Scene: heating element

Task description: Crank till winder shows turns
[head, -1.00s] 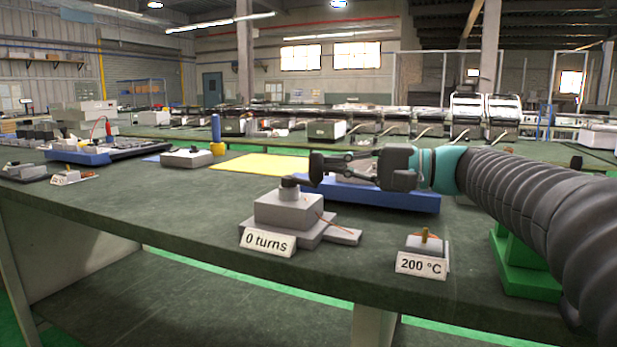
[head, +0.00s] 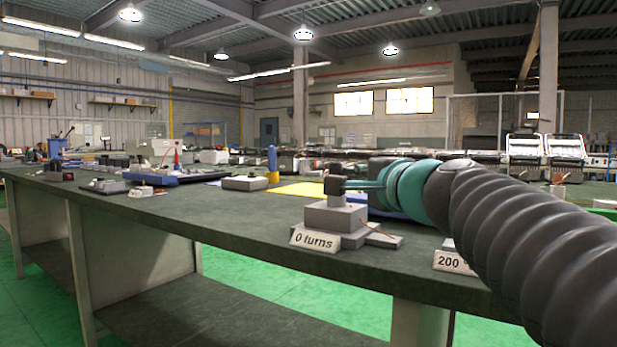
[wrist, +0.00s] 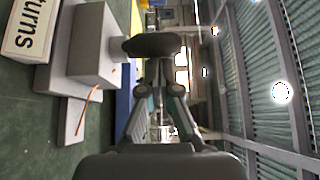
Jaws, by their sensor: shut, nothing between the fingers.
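The winder (head: 335,217) is a grey stepped block near the table's front edge, with a dark crank part on top and a thin orange-red wire at its side. Its white label (head: 314,239) reads "0 turns". In the wrist view the winder (wrist: 95,45) lies at the upper left, with the label (wrist: 28,28) partly cut off. My gripper (head: 337,184) is shut and empty, its dark fingertips at the top of the winder. In the wrist view the fingertips (wrist: 152,46) hide most of the crank. I cannot tell whether they touch it.
A "200 °C" label (head: 455,261) stands to the right, partly behind my arm. A grey block (head: 245,183), a blue post with a yellow base (head: 272,165) and a yellow sheet (head: 302,189) lie further back.

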